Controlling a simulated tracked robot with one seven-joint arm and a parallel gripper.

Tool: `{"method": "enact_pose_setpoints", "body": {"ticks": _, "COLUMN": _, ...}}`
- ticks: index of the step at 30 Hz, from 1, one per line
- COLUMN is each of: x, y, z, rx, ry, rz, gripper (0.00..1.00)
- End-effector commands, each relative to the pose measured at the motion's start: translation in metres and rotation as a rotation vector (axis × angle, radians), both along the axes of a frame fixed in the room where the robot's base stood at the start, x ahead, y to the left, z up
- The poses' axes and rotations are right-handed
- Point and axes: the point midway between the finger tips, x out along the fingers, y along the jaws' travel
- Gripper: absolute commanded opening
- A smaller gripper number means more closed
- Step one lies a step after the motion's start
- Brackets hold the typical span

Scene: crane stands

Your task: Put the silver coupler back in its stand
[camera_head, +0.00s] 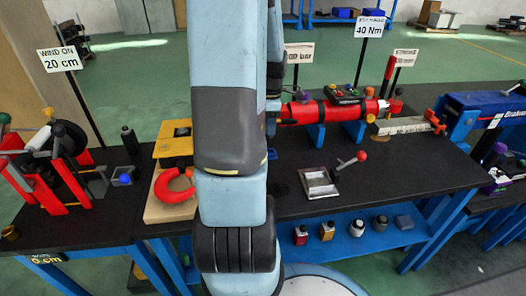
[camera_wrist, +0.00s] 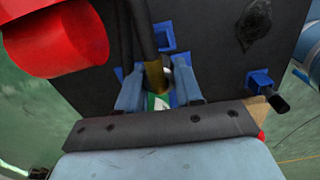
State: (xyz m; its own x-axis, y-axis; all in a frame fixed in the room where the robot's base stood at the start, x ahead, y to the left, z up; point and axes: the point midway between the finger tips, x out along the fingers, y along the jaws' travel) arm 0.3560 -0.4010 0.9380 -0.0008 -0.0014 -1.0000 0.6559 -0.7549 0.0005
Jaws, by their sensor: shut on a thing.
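My gripper (camera_wrist: 158,84) shows in the wrist view, with one blue-grey finger on each side of a narrow gap. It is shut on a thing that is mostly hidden. A dark rod with a brass-coloured end (camera_wrist: 155,72) crosses the gap from above. A blue square socket (camera_wrist: 163,35) lies just beyond on a dark surface; I cannot tell if it is the coupler's stand. In the head view my arm hides the gripper and coupler.
A dark table (camera_head: 420,165) carries a red cylinder (camera_head: 330,108) on blue supports, a metal tray (camera_head: 319,182) and a red curved part (camera_head: 173,192). A red reel stand (camera_head: 65,170) is at the left. Several bottles stand on the blue shelf (camera_head: 385,236) below.

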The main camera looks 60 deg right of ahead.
Motion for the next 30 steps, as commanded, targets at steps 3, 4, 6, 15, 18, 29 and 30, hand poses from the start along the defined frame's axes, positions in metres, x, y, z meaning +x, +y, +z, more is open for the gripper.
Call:
{"method": "enact_pose_setpoints", "body": {"ticks": 3, "x": -0.001, "y": 0.000, "z": -0.007, "rx": 0.001, "ry": 0.000, "rz": -0.002, "gripper": 0.00}}
{"method": "enact_pose_setpoints", "body": {"ticks": 4, "x": -0.001, "y": 0.000, "z": -0.009, "rx": 0.002, "ry": 0.001, "rz": -0.002, "gripper": 0.00}}
{"method": "enact_pose_setpoints", "body": {"ticks": 6, "x": -0.001, "y": 0.000, "z": -0.015, "rx": 0.003, "ry": 0.001, "rz": -0.002, "gripper": 0.00}}
{"method": "enact_pose_setpoints", "body": {"ticks": 15, "x": 0.001, "y": 0.001, "z": -0.042, "rx": 0.002, "ry": 0.001, "rz": 0.003, "gripper": 0.00}}
{"method": "enact_pose_setpoints", "body": {"ticks": 18, "x": 0.002, "y": 0.001, "z": -0.049, "rx": 0.003, "ry": 0.001, "rz": 0.004, "gripper": 0.00}}
{"method": "enact_pose_setpoints", "body": {"ticks": 29, "x": 0.003, "y": 0.002, "z": -0.056, "rx": 0.000, "ry": 0.000, "rz": 0.007, "gripper": 0.00}}
{"method": "enact_pose_setpoints", "body": {"ticks": 30, "x": 0.002, "y": 0.002, "z": -0.056, "rx": 0.000, "ry": 0.000, "rz": 0.007, "gripper": 0.00}}
